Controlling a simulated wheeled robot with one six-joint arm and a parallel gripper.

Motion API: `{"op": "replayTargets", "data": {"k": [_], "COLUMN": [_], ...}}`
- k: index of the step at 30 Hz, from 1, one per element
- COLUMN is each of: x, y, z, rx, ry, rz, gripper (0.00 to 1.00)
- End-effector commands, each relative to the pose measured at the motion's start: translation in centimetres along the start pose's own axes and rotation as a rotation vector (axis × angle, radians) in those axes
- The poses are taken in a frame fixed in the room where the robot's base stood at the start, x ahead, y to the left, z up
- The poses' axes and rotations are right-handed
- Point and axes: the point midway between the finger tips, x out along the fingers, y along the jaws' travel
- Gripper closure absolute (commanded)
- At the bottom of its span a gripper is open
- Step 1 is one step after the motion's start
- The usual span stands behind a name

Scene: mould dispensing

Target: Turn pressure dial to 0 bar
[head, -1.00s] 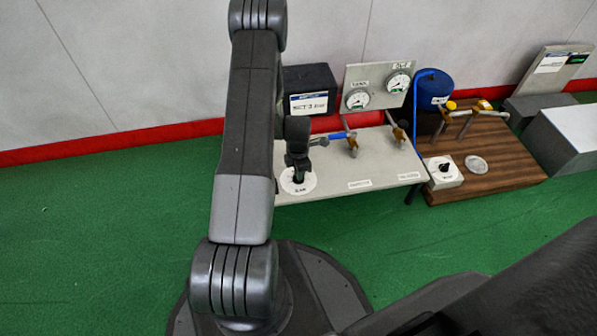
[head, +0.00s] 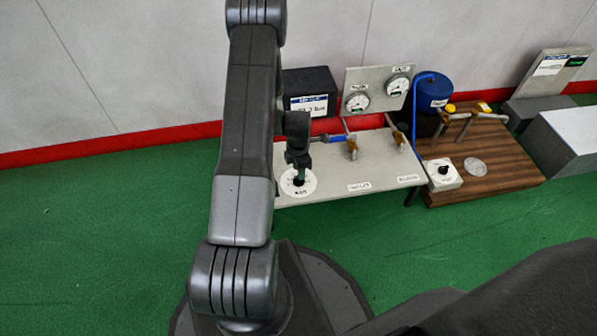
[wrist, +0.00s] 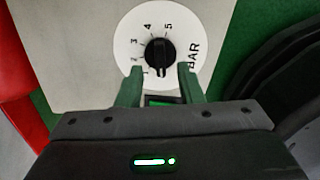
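The pressure dial (wrist: 128,40) is a round white plate with the numbers 1 to 5 and BAR on it. Its black knob (wrist: 160,52) sits at the centre. The knob's narrow end points towards the bottom of the wrist view, near the 1; no 0 is visible there. My gripper (wrist: 159,70) is open, with its two green fingers apart on either side of the knob's lower end. I see no contact with the knob. In the head view the dial (head: 309,188) is at the front left of the grey bench, with my gripper (head: 299,172) over it.
A black box (head: 310,92) stands behind. A wooden board (head: 510,172) with another knob and a blue tank (head: 433,92) are to the right.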

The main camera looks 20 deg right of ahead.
Motion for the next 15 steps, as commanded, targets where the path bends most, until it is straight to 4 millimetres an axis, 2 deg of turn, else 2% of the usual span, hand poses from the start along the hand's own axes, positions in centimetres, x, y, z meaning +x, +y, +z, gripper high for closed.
{"op": "replayTargets", "data": {"k": [1, 6, 10, 15], "x": [-1.8, -5.8, -8.3, -10.2], "y": [0.1, 0.1, 0.1, 0.0], "z": [0.0, 0.0, 0.0, 0.0], "rx": [0.000, -0.001, -0.001, -0.001], "ry": [-0.001, -0.001, -0.001, -0.001], "rz": [0.003, 0.003, 0.003, 0.001], "gripper": [0.66, 0.66, 0.66, 0.66]}}
